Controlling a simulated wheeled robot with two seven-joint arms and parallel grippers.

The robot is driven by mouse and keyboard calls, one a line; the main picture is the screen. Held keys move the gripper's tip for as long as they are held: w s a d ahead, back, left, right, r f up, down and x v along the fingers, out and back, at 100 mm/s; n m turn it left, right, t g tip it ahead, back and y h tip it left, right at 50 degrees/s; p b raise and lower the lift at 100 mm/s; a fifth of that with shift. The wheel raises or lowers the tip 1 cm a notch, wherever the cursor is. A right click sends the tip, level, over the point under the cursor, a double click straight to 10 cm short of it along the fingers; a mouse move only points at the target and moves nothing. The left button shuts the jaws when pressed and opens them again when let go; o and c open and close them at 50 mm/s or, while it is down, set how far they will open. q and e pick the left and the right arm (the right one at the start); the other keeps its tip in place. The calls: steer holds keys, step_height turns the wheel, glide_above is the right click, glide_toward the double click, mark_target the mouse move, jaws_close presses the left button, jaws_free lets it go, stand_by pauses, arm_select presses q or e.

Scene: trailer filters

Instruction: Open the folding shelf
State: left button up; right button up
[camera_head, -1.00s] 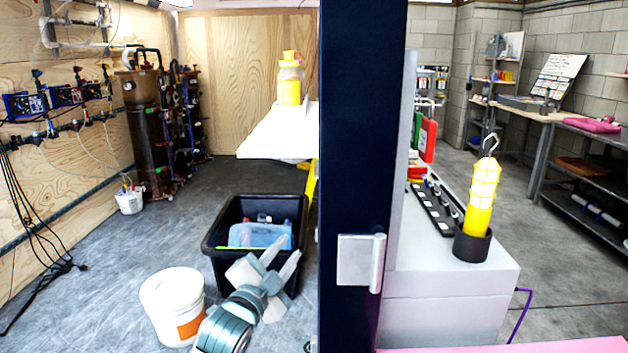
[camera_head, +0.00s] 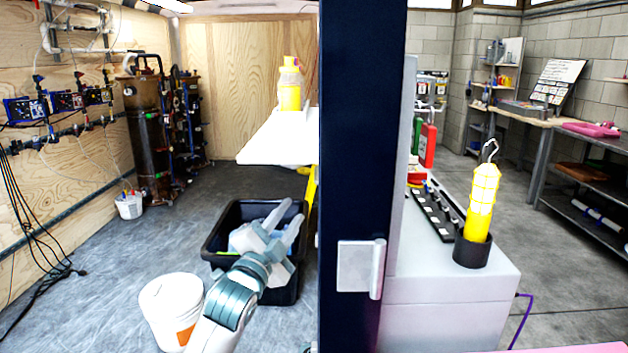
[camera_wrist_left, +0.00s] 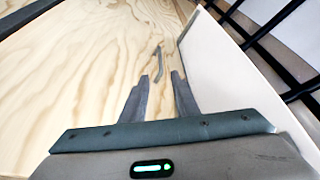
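A white shelf-like panel (camera_head: 272,148) juts out from behind the dark post in the head view, with a yellow-capped bottle (camera_head: 290,88) on it. Whether this is the folding shelf I cannot tell. My left gripper (camera_head: 285,222) is in front of and below it, over the black bin, fingers apart and empty. In the left wrist view the gripper (camera_wrist_left: 161,76) points at a plywood surface (camera_wrist_left: 90,65). A small bent grey piece, perhaps a handle (camera_wrist_left: 159,64), lies just ahead of the fingertips, and a pale panel (camera_wrist_left: 225,75) stands to the right. My right gripper is not in view.
A dark post (camera_head: 350,130) with a metal hinge (camera_head: 360,268) stands at centre. A black bin (camera_head: 215,245) and a white bucket (camera_head: 172,308) are on the floor. A grey cabinet (camera_head: 450,305) holds a yellow lamp (camera_head: 482,205). The floor at left is mostly clear.

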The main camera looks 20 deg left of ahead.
arm_select(q)
steer(key=x, duration=1.5)
steer(key=shift+w+r, duration=0.1)
steer(key=shift+w, duration=0.3)
jaws_close()
